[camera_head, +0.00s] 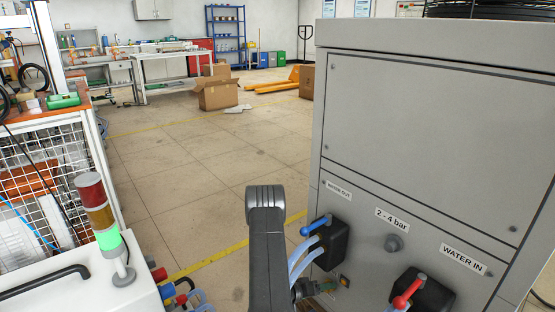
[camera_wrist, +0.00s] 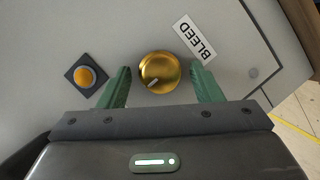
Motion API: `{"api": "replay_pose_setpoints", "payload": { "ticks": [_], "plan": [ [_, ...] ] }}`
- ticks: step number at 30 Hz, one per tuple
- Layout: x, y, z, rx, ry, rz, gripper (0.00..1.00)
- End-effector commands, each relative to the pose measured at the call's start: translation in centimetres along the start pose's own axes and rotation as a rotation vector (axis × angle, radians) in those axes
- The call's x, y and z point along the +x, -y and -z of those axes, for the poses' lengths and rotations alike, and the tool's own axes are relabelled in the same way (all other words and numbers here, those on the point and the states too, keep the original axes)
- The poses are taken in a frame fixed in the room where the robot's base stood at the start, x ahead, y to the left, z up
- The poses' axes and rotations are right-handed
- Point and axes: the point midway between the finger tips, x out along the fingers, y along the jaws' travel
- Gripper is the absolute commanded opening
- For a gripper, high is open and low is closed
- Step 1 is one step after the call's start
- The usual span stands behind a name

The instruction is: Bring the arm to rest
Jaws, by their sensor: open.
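In the wrist view my gripper (camera_wrist: 160,88) is open, with its two green fingers on either side of a round brass knob (camera_wrist: 157,72). The fingers look apart from the knob; the depth between them and the panel is hard to judge. A label reading BLEED (camera_wrist: 195,38) is on the grey panel to the knob's upper right. In the head view my dark arm (camera_head: 266,240) rises at the bottom centre, in front of the grey cabinet's left side. My gripper is hidden in that view.
The grey cabinet (camera_head: 420,130) carries a blue-handled valve (camera_head: 318,226) and a red-handled valve (camera_head: 408,291). A yellow button (camera_wrist: 86,76) is left of the knob. A signal tower (camera_head: 102,218) with its green lit stands at left. Open floor (camera_head: 190,170) lies between, with a cardboard box (camera_head: 215,94) farther back.

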Motion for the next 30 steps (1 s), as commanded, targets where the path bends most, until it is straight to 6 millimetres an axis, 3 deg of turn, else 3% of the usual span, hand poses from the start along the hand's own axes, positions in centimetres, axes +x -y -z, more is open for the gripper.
{"api": "replay_pose_setpoints", "payload": {
  "ticks": [15,30],
  "plan": [
    [0.05,-0.23,-0.14,0.318,-0.024,0.131,0.59],
    [0.05,-0.27,-0.14,0.398,-0.032,0.163,0.59]
  ]
}}
